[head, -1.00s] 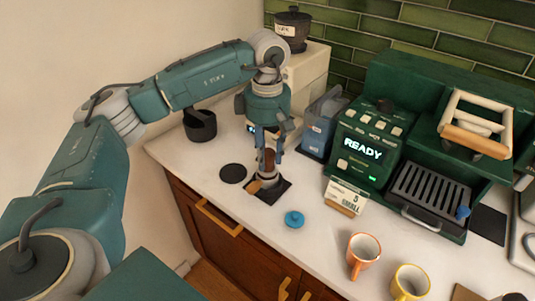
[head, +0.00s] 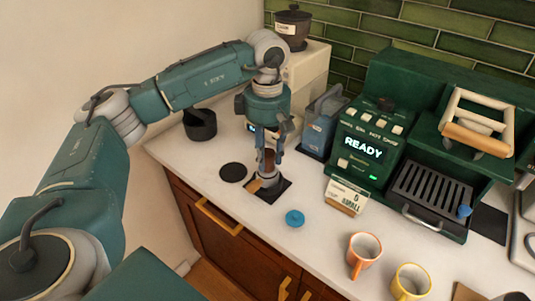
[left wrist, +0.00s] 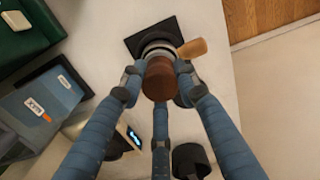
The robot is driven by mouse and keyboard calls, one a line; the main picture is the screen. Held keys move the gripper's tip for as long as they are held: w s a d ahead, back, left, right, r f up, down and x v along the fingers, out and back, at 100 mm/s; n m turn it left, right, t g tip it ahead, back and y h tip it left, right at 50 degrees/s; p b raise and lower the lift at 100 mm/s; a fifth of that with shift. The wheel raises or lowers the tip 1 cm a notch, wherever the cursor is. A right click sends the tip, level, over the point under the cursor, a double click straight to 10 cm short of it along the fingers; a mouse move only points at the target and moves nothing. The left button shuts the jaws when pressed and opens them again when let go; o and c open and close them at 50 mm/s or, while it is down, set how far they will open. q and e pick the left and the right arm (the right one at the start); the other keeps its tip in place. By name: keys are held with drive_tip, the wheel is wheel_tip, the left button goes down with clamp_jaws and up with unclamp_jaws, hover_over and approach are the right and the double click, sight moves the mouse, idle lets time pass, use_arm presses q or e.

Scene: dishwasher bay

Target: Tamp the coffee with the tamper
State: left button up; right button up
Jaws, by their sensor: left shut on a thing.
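The tamper, with a brown wooden handle (head: 269,163), is in my left gripper (head: 267,156), which points down over the counter. The left wrist view shows the three fingers of my left gripper (left wrist: 158,82) closed around the brown tamper handle (left wrist: 158,78). Right beneath is the metal portafilter with its light wooden handle (head: 254,186), on a square black mat (head: 283,190). The portafilter handle (left wrist: 192,48) also shows in the left wrist view. The coffee and the tamper's base are hidden, so I cannot tell how deep the tamper sits. My right gripper is out of view.
A blue round piece (head: 294,218) and a round black mat (head: 233,172) lie nearby. A black knock container (head: 200,125) stands behind at left. A blue-grey grinder (head: 323,123) and the green coffee machine (head: 365,150) stand to the right. Orange (head: 364,254) and yellow (head: 410,282) cups stand in front.

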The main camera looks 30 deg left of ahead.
use_arm(q)
drive_tip(key=shift+f, duration=0.35)
drive_tip(key=shift+f+b, duration=0.3)
drive_tip(key=shift+b, duration=0.15)
drive_tip(key=shift+s+f, duration=0.15)
idle(0.8)
drive_tip(key=shift+r+p, duration=0.65)
drive_tip(key=shift+r, duration=0.35)
drive_tip(key=shift+r+p, duration=1.75)
drive_tip(key=shift+r, duration=0.9)
